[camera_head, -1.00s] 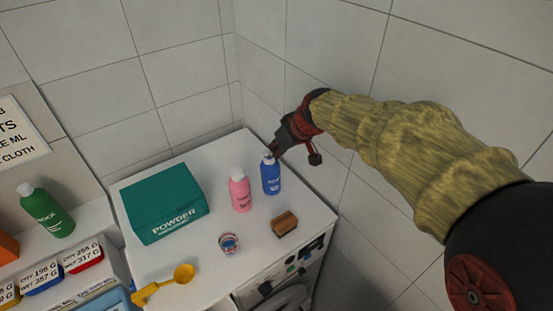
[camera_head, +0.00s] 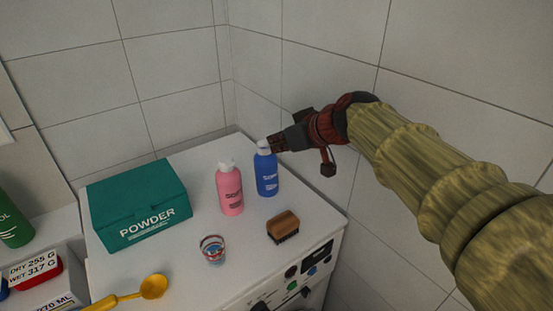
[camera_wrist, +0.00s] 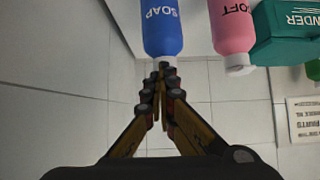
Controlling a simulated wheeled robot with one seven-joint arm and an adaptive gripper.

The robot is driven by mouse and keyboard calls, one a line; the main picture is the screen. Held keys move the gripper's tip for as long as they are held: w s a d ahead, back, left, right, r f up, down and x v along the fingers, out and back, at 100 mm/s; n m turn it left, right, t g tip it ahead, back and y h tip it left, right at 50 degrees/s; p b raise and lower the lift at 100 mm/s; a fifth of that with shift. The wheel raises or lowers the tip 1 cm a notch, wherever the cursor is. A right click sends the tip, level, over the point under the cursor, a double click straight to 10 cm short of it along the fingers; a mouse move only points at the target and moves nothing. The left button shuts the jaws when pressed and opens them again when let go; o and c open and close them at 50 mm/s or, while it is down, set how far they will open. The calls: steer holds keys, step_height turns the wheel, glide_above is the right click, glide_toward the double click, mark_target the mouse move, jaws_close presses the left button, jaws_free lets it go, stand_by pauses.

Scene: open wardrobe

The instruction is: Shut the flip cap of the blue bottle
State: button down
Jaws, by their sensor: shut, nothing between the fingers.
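The blue bottle (camera_head: 267,176) stands upright on top of the white washing machine (camera_head: 185,258), near its back right edge. It has a white cap (camera_head: 262,144); whether the flip lid is raised is too small to tell. My gripper (camera_head: 272,144) comes in from the right, at cap height, its fingers shut and empty. Its tips are right beside the cap, touching or nearly so. In the wrist view, the blue bottle (camera_wrist: 163,30) shows "SOAP", and the closed fingertips (camera_wrist: 162,68) partly cover its cap.
A pink bottle (camera_head: 230,192) stands close left of the blue one. A teal powder box (camera_head: 130,215), a wooden brush (camera_head: 283,226), a small cup (camera_head: 212,250) and a yellow scoop (camera_head: 152,288) share the top. A tiled wall rises behind and right.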

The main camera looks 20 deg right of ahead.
steer(key=f+t+b, duration=0.1)
steer(key=b, duration=0.3)
steer(key=shift+s+f, duration=0.15)
steer(key=shift+f+b, duration=0.1)
steer(key=shift+b, duration=1)
steer(key=shift+s+t+y+b, duration=0.1)
steer(key=shift+t+y+b, duration=0.35)
steer(key=shift+b, duration=1.05)
steer(key=c, duration=2.3)
jaws_free()
steer(key=o, duration=0.5)
steer(key=shift+f, duration=0.15)
steer(key=shift+o, duration=0.2)
steer(key=shift+d, duration=0.1)
steer(key=v, duration=1.2)
